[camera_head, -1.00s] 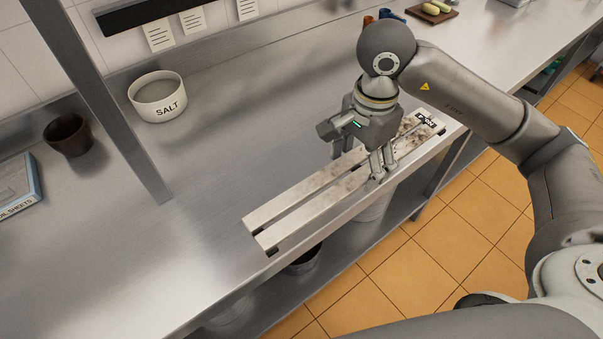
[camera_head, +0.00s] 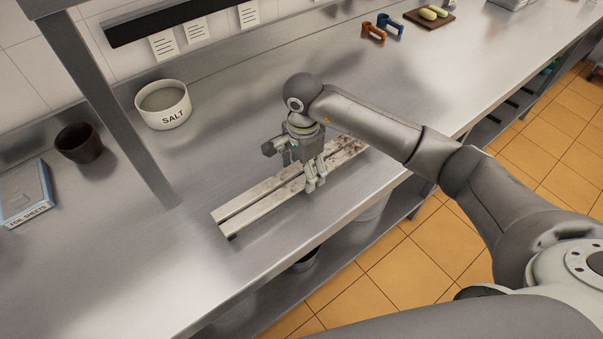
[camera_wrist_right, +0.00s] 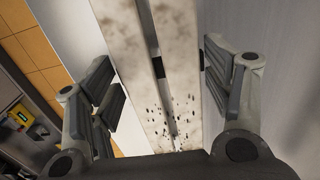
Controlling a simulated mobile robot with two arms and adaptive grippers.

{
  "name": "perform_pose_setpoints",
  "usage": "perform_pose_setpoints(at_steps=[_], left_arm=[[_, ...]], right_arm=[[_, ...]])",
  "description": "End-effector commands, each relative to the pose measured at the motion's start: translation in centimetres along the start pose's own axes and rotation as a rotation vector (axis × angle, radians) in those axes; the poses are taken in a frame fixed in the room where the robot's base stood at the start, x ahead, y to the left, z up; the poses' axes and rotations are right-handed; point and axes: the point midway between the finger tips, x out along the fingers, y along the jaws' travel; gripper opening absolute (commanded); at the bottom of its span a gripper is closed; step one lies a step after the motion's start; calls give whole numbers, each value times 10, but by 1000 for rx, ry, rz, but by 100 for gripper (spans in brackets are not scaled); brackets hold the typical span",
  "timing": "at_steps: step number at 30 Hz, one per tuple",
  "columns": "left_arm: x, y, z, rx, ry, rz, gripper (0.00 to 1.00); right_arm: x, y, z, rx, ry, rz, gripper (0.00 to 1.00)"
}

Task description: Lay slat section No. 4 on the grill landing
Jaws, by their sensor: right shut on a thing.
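The slat section (camera_head: 262,198), two pale parallel bars with dark soot stains, is just above or on the steel counter; I cannot tell whether it touches. Its far right end is hidden behind my arm, and no number shows. My right gripper (camera_head: 314,176) is shut on it, right of its middle. In the right wrist view the fingers stand on both sides of the stained slats (camera_wrist_right: 130,50), which have a dark gap between them. My left gripper is not in view. I cannot make out a marked grill landing.
A salt bowl (camera_head: 163,107), a brown cup (camera_head: 79,144) and a foil sheets box (camera_head: 25,194) stand at the left. A steel post (camera_head: 118,115) rises near them. Orange and blue items (camera_head: 381,27) and a board (camera_head: 429,18) lie at the back. The counter left of the slats is clear.

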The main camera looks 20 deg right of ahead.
Motion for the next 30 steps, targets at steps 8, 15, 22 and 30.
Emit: perform_pose_setpoints(at_steps=[8, 15, 22, 30], left_arm=[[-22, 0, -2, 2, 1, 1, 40], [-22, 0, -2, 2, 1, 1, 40], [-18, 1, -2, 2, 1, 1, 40], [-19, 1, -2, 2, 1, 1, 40]], right_arm=[[24, -4, 2, 1, -3, -1, 18], [33, -5, 1, -2, 0, -5, 18], [36, -5, 1, -1, 0, -4, 18], [37, -3, 1, -1, 0, 0, 94]])
